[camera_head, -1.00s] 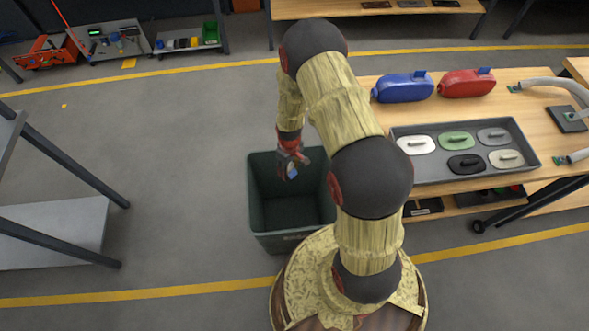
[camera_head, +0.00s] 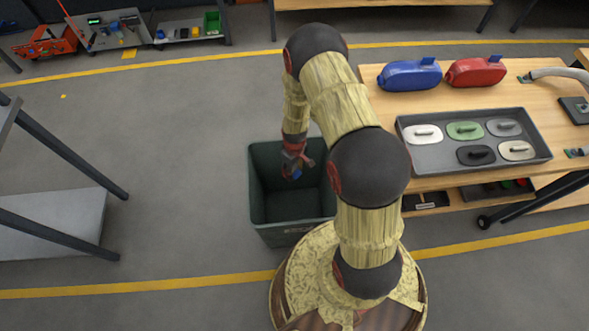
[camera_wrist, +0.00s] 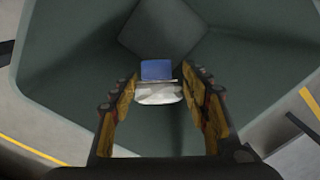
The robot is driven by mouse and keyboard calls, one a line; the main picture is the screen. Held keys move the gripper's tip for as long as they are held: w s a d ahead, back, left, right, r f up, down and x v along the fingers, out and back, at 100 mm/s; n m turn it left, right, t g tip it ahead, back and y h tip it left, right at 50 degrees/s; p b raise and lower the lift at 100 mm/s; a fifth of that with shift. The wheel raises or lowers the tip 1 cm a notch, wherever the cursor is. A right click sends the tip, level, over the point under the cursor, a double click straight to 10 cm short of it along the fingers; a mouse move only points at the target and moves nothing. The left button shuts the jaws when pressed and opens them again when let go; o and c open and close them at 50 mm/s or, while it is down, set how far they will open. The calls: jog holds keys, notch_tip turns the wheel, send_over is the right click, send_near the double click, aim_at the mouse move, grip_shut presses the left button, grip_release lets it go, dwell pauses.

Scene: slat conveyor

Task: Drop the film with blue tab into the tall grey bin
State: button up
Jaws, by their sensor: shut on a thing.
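The tall grey bin (camera_head: 290,229) stands on the floor left of the table in the head view and looks dark grey-green. Its walls (camera_wrist: 75,85) surround the gripper in the wrist view. My gripper (camera_head: 292,170) points down over the bin's opening. In the wrist view my gripper (camera_wrist: 165,95) is shut on the film with blue tab. The film (camera_wrist: 160,98) is pale and crinkled between the fingertips, and its blue tab (camera_wrist: 157,69) points away from the gripper. In the head view the blue tab (camera_head: 297,174) shows as a small patch. The bin floor below looks empty.
The table (camera_head: 375,105) at the right holds a blue jug (camera_head: 408,76), a red jug (camera_head: 474,73) and a grey tray (camera_head: 425,160) with several lids. A metal shelf (camera_head: 50,222) stands at the far left. Floor left of the bin is clear.

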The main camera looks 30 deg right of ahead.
aim_at(294, 171)
jog(key=o, duration=0.9)
jog(key=shift+r, duration=0.15)
notch_tip(294, 171, up, 12)
dwell(0.7)
